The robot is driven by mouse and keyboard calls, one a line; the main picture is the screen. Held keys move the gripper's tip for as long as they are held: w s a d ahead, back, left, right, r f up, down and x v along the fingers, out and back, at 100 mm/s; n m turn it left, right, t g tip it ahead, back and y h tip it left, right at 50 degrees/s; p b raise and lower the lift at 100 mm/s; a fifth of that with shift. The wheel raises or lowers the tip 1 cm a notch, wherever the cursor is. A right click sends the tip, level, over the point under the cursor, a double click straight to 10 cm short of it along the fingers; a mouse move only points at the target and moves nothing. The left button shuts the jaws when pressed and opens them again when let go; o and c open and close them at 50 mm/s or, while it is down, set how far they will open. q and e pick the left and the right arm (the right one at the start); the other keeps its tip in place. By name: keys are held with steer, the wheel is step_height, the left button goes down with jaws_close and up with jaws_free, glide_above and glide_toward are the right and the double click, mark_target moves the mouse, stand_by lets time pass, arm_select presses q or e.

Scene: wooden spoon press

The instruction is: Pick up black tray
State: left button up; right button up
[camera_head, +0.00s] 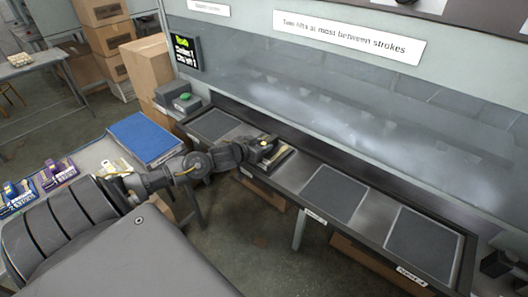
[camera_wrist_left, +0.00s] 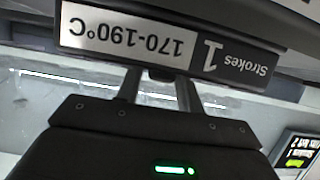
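My left gripper (camera_head: 264,149) is at the front of the long press shelf, over a small dark piece with a pale top (camera_head: 276,161). I cannot tell whether this piece is the black tray. In the left wrist view, the two fingers (camera_wrist_left: 158,88) are apart and reach to a black plate (camera_wrist_left: 170,42). Its label reads "Strokes 1 170-190°C" upside down. I cannot tell whether the fingers grip anything. My right gripper is not in view.
The shelf has dark square pads, at left (camera_head: 214,124), middle (camera_head: 333,193) and right (camera_head: 422,244). A glass panel (camera_head: 330,110) stands behind it. A blue stack (camera_head: 143,137) and purple-and-blue items (camera_head: 60,172) lie on the left table. Cardboard boxes (camera_head: 147,64) stand behind.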

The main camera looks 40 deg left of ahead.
arm_select(q)
steer(key=c, duration=0.7)
jaws_close()
steer(key=shift+r, duration=0.15)
steer(key=shift+r, duration=0.55)
steer(key=s+d+r, duration=0.4)
steer(key=s+r, duration=0.7)
steer(key=s, duration=0.2)
steer(key=shift+s+r+p, duration=0.2)
steer(key=shift+r+p, duration=0.1)
steer(key=shift+r, duration=0.1)
